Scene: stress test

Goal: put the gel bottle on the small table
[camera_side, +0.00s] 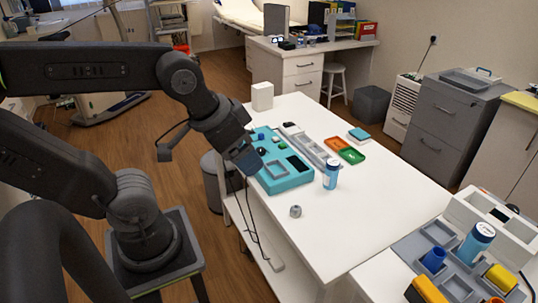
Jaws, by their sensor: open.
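A blue bottle with a white label and cap (331,175) stands upright on the white table (375,225), just right of a teal tray (290,184). A second blue bottle with a pale cap (476,243) stands in a grey compartment tray (409,246) at the lower right. I cannot tell which one is the gel bottle. My gripper (247,163) hangs over the left edge of the white table, by the teal tray and left of the nearer-to-centre bottle. It is open and touches neither bottle; its fingertips are hard to make out.
A small grey ring-like part (296,211) lies on the white table. Orange and green trays (345,150) and a long grey tray (311,148) lie behind the bottle. A white box (262,96) stands at the far corner. The table's front right is clear.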

